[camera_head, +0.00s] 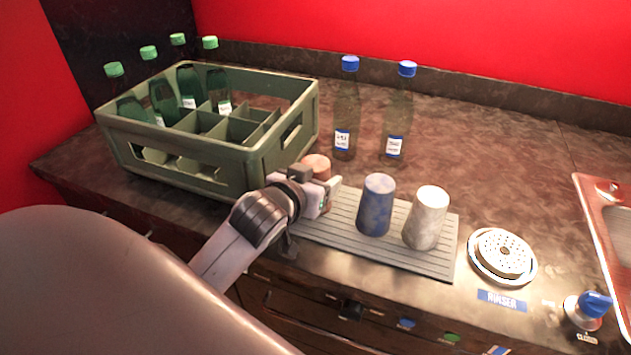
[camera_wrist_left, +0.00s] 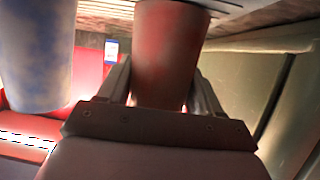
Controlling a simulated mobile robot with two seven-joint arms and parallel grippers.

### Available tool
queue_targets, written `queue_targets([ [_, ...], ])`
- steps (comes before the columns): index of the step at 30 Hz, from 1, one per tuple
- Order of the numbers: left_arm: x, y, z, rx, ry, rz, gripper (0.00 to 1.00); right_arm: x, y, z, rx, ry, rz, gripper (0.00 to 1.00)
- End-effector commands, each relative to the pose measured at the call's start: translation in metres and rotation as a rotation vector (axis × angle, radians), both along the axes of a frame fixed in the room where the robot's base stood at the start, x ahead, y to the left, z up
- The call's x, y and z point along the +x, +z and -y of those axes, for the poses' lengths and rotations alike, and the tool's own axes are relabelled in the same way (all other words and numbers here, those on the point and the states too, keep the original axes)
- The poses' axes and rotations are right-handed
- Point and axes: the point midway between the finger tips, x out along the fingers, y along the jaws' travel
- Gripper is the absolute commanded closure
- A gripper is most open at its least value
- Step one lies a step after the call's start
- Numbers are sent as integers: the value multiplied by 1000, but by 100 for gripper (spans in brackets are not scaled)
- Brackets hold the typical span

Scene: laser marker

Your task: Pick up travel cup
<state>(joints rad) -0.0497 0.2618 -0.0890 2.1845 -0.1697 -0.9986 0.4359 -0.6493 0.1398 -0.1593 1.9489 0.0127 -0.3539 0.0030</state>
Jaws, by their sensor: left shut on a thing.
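A reddish-brown cup (camera_head: 316,164) is at the left end of the grey ribbed mat (camera_head: 443,262), mostly hidden behind my left gripper (camera_head: 324,188). In the left wrist view the red cup (camera_wrist_left: 168,55) sits between both fingers of the left gripper (camera_wrist_left: 160,92), which is shut on it. I cannot tell whether it is clear of the mat. A blue mottled cup (camera_head: 376,205) stands upside down just to the right; it also shows in the left wrist view (camera_wrist_left: 36,50). A whitish cup (camera_head: 427,218) stands upside down farther right. My right gripper is not in view.
A green crate (camera_head: 232,165) with several green-capped bottles (camera_head: 217,85) stands close behind and left of the gripper. Two blue-capped bottles (camera_head: 346,115) (camera_head: 397,120) stand behind the mat. A round rinser (camera_head: 503,255) and a sink (camera_head: 606,205) are at right.

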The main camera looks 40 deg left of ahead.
Motion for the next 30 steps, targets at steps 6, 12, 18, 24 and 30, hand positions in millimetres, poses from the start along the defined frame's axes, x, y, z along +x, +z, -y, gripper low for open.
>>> queue_targets([
  [6,1,24,0,-1,1,8,70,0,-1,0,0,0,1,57],
  [12,1,73,0,1,1,15,70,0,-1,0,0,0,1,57],
  [18,1,126,0,1,-1,13,70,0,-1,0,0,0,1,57],
  [24,1,163,0,1,0,9,70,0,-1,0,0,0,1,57],
  [30,0,186,0,0,-1,5,70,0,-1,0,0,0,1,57],
])
